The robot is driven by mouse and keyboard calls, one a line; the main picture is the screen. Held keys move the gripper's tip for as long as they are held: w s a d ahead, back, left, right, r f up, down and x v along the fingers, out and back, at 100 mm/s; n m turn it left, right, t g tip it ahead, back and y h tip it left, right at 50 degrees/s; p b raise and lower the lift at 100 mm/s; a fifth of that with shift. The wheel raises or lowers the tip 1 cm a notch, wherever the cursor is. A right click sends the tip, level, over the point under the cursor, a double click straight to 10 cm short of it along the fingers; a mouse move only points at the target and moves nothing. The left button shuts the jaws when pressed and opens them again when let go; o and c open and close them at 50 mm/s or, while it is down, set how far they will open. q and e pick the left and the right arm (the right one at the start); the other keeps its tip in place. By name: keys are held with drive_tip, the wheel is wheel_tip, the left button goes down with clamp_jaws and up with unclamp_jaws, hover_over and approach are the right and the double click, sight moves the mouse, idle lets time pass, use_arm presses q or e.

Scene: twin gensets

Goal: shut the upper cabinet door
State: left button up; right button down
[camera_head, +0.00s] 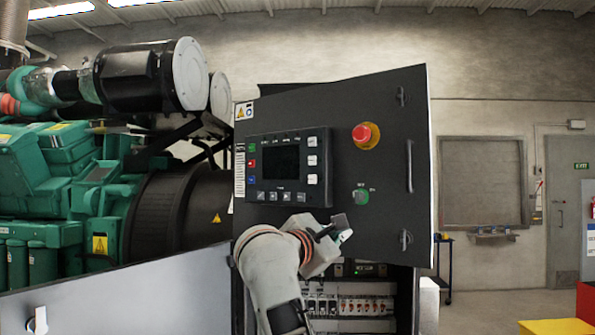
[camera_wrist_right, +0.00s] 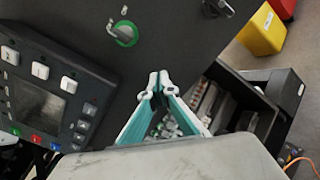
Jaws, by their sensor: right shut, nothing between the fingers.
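The upper cabinet door (camera_head: 335,110) is a dark grey panel with a display unit (camera_head: 288,168), a red emergency stop button (camera_head: 366,135) and a green switch (camera_head: 361,197). Its right edge looks larger and nearer than its left, so it stands partly open. A handle (camera_head: 410,165) is near its right edge. My right gripper (camera_head: 342,230) is in front of the door's lower part. Its teal fingers (camera_wrist_right: 160,82) meet at the tips, with nothing between them; the green switch (camera_wrist_right: 124,34) is just beyond. Contact with the door cannot be told. My left gripper is out of view.
Below the door, the cabinet's interior (camera_head: 350,305) shows breakers and wiring. A pale panel with a latch (camera_head: 38,320) crosses the lower left. A green engine (camera_head: 75,190) stands at left. A yellow bin (camera_wrist_right: 262,32) shows in the wrist view; open floor lies to the right.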

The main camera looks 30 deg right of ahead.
idle(0.4)
drive_tip(key=shift+w+a+p+x, duration=0.5)
drive_tip(key=shift+w+x, duration=0.5)
drive_tip(key=shift+x, duration=4.45)
drive_tip(key=shift+w+a+p+x, duration=0.5)
drive_tip(key=shift+w+x, duration=0.5)
drive_tip(key=shift+x, duration=4.5)
drive_tip(key=b+v, duration=0.3)
drive_tip(key=v, duration=0.6)
drive_tip(key=shift+a+f, duration=0.15)
